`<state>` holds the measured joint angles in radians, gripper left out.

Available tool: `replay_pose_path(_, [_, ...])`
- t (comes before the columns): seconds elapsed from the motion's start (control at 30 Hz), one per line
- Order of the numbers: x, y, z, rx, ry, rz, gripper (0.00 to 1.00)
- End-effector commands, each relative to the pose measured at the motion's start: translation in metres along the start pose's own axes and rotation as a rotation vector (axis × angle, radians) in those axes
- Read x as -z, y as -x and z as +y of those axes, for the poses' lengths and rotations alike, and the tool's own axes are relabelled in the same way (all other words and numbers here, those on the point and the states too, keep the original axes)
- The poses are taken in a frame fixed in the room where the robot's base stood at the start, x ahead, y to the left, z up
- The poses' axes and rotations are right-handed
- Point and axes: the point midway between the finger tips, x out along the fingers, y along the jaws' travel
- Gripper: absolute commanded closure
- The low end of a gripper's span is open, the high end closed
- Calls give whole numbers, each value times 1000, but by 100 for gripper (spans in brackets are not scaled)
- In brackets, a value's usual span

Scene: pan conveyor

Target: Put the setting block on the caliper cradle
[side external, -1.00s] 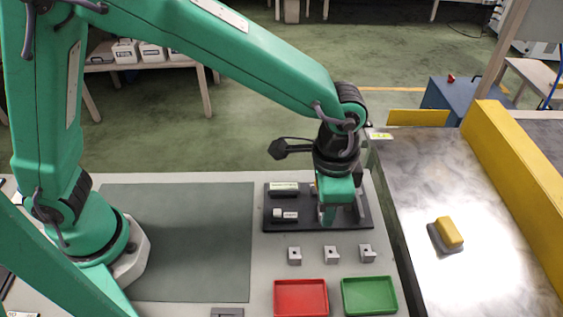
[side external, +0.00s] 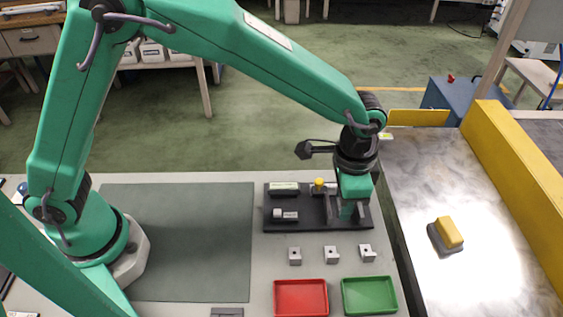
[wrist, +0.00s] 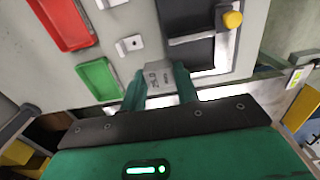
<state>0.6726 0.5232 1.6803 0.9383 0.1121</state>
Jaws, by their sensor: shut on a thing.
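The setting block (wrist: 158,77) is a small grey block with dark marking on its face. It shows in the wrist view between the two green fingers of my gripper (wrist: 160,88), which is shut on it. In the side view my gripper (side external: 351,212) points down over the right end of a dark fixture board (side external: 303,221). The fingers largely hide the block there. Pale metal parts stand beside the fingers on that board. I cannot tell for sure which part is the caliper cradle, or whether the block touches anything below.
The board also carries a yellow knob (side external: 319,185) and two labelled pieces at its left. In front are several small grey blocks (side external: 331,254), a red tray (side external: 300,297) and a green tray (side external: 369,295). A yellow-topped item (side external: 449,233) lies on the metal conveyor at right.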

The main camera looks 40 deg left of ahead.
Motion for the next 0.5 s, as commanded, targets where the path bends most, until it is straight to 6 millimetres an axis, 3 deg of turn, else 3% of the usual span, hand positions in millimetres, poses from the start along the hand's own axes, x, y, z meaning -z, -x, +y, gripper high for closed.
replay_pose_path(0.3, [16, -28, -46, 0, 1, 1, 100])
replay_pose_path(0.5, [19, -35, -55, 0, 0, 2, 100])
